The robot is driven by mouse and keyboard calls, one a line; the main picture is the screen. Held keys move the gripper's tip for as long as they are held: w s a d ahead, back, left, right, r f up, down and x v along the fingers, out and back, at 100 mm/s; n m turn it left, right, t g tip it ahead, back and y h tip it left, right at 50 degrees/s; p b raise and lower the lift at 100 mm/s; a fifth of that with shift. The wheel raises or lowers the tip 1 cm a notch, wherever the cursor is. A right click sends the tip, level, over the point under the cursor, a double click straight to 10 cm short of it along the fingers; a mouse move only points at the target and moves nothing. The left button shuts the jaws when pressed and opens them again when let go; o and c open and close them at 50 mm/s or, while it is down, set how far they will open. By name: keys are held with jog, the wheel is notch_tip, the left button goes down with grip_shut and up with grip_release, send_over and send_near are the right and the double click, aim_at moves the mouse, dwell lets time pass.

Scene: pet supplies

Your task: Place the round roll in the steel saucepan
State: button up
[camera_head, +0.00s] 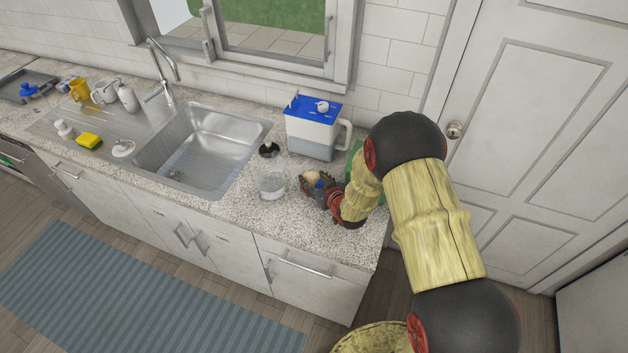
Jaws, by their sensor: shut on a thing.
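My gripper (309,187) is low over the right end of the counter, shut on a small beige rounded thing that looks like the round roll (313,178). The gripper's fingers hide part of the roll. Just left of the gripper, and apart from it, stands a pale, shiny round vessel (272,184). A dark knob or handle end (268,149) shows just behind it. This vessel looks like the steel saucepan, but it is too small to be sure.
A blue-lidded container (313,126) stands behind the gripper by the wall. Something green, partly hidden by my arm, is beside it. The steel sink (205,150) lies left of the vessel. A yellow sponge (88,141), mugs and a bottle are farther left. Counter in front is clear.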

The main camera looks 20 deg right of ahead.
jog(key=shift+f, duration=0.1)
jog(key=shift+f, duration=0.15)
jog(key=o, duration=0.9)
jog(key=shift+o, duration=0.7)
jog(key=shift+r, duration=0.2)
